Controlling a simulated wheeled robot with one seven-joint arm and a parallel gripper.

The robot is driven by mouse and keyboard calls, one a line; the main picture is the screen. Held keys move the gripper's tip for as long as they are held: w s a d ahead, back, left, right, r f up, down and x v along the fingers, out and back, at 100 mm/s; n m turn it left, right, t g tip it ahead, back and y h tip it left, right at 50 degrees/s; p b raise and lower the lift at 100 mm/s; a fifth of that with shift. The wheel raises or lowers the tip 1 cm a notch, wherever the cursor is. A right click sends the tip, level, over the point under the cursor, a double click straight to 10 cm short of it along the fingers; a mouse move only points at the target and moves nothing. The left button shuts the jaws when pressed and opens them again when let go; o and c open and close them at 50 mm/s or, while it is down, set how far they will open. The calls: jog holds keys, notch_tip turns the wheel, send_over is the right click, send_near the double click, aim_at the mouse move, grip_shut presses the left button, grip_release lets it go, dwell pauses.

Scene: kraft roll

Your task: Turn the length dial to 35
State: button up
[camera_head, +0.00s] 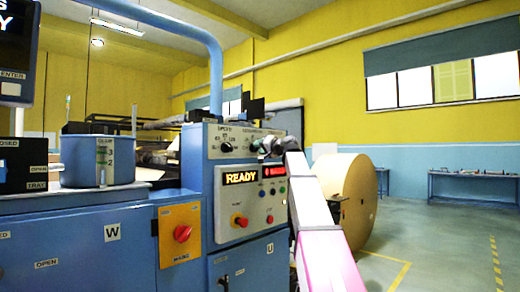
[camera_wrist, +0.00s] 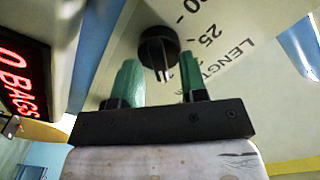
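The length dial (camera_wrist: 158,48) is a round black knob on the pale panel in the wrist view. The word LENGTH and a 25 stand to its right; another number above is cut off. A small light mark shows at the knob's lower side; I cannot tell which number it reads. My gripper (camera_wrist: 159,60) is open, its green fingers on either side of the dial's lower part; contact cannot be made out. In the head view my gripper (camera_head: 268,146) is at the panel's upper right and hides the dial.
The control panel (camera_head: 247,187) also carries a speed dial (camera_head: 226,147), a READY display (camera_head: 241,177), a red counter display (camera_head: 274,171) and a red stop button (camera_head: 240,220). A large kraft roll (camera_head: 358,195) stands right of my arm. Open floor lies further right.

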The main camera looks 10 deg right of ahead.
jog(key=v, duration=1)
jog(key=shift+s+d, duration=0.15)
jog(key=shift+s, duration=0.05)
jog(key=shift+f, duration=0.1)
